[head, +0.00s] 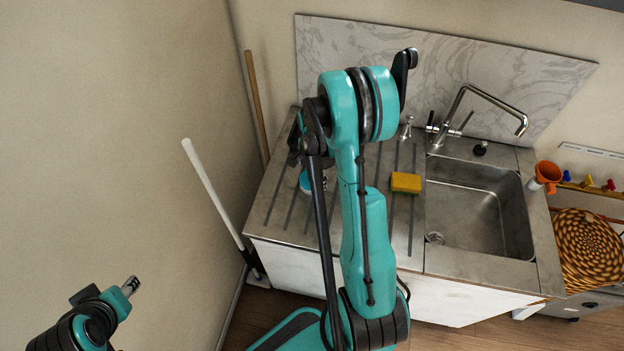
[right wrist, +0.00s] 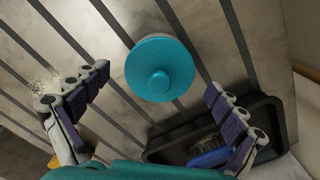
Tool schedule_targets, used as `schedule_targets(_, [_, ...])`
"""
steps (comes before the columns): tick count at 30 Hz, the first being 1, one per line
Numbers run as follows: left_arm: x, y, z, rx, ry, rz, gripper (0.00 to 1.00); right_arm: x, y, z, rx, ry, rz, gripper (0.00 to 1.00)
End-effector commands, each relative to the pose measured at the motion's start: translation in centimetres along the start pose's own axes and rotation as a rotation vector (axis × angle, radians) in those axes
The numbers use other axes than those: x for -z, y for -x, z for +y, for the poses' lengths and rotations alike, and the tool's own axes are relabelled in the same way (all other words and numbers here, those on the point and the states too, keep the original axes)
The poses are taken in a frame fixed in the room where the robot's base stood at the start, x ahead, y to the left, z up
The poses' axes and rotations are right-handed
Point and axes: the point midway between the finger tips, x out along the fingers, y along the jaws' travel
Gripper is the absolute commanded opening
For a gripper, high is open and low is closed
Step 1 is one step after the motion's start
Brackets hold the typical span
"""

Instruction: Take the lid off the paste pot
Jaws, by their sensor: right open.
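The paste pot's round teal lid with a small centre knob (right wrist: 160,68) shows from above in the right wrist view; the lid hides the pot body there. In the head view the blue-and-white pot (head: 305,183) stands on the ribbed drainboard, partly hidden behind my right arm. My right gripper (right wrist: 157,84) is open, its two fingers spread to the left and right of the lid and apart from it. In the head view the arm largely hides this gripper. My left gripper (head: 130,286) is at the lower left, away from the counter; its jaw opening is unclear.
A dark tray (right wrist: 270,112) with a blue brush (right wrist: 210,157) lies close to the lid. A yellow sponge (head: 406,182) is on the drainboard, left of the sink (head: 475,207) and its tap (head: 480,95). An orange cup (head: 547,174) is at the right.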

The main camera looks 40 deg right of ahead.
Motion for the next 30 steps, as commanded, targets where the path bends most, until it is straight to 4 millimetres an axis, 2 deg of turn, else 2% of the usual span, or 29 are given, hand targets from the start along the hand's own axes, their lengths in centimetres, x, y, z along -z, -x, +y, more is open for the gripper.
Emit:
schedule_targets(5, [0.03,0.04,0.00,0.000,0.000,0.000,0.40,-0.01,0.03,0.01,0.000,0.000,0.000,0.96])
schedule_targets(11, [0.03,0.04,0.00,0.000,0.000,0.000,0.40,-0.01,0.04,0.00,0.000,0.001,0.000,0.47])
schedule_targets(12, [0.03,0.04,0.00,0.000,0.000,0.000,0.40,-0.01,0.04,0.01,0.000,0.001,0.000,0.44])
schedule_targets(17, [0.02,0.02,0.00,0.000,0.000,0.000,0.40,-0.03,0.00,0.02,0.000,0.001,0.000,0.39])
schedule_targets(29, [0.02,0.02,0.00,0.000,0.000,0.000,0.40,-0.06,0.08,0.04,-0.001,0.001,-0.001,0.39])
schedule_targets(30, [0.04,0.05,0.00,0.000,0.000,0.000,0.40,-0.06,0.25,0.04,-0.001,0.001,-0.001,0.34])
